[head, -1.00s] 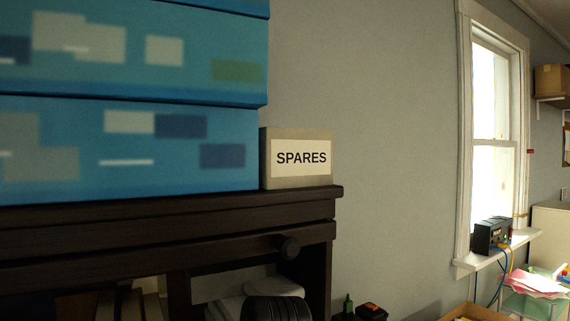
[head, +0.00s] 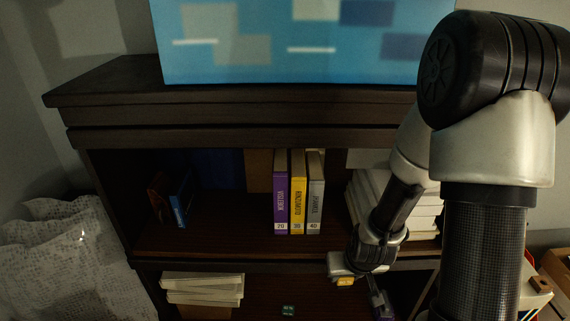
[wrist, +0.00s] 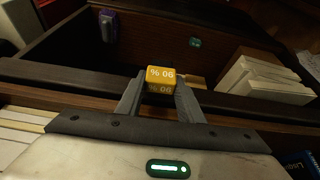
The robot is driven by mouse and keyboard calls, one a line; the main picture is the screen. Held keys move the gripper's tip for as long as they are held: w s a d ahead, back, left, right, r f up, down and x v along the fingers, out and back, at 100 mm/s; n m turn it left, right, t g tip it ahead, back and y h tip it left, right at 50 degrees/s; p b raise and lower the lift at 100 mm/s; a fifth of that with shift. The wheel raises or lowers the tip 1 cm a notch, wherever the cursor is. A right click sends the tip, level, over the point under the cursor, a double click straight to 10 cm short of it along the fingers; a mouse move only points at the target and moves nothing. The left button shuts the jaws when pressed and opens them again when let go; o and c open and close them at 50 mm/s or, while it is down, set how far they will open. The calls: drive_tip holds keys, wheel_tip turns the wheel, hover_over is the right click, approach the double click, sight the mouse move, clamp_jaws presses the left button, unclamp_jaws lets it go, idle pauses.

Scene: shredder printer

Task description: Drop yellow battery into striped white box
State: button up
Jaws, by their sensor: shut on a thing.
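The yellow battery (wrist: 160,74), marked "90 %", is between the two fingers of my gripper (wrist: 160,92) in the wrist view. The gripper is shut on it. In the head view my gripper (head: 346,276) is in front of the dark bookcase, low on its right side, and the yellow battery (head: 345,282) shows at its tip. A white thing with coloured edges (head: 535,303), partly hidden by my arm, stands at the lower right. I cannot tell whether it is the striped white box.
The dark bookcase (head: 240,138) has books (head: 297,195) and paper stacks (head: 203,289) on its shelves. A purple object (head: 381,305) is just below my gripper. A small green object (head: 288,310) lies on the lower shelf. A pale patterned bag (head: 70,260) stands at left.

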wheel_tip(320, 180, up, 13)
drive_tip(key=w+a+p, duration=0.1)
drive_tip(key=p, duration=0.2)
drive_tip(key=shift+w+a, duration=0.2)
drive_tip(key=shift+a, duration=0.05)
drive_tip(key=shift+f, duration=0.1)
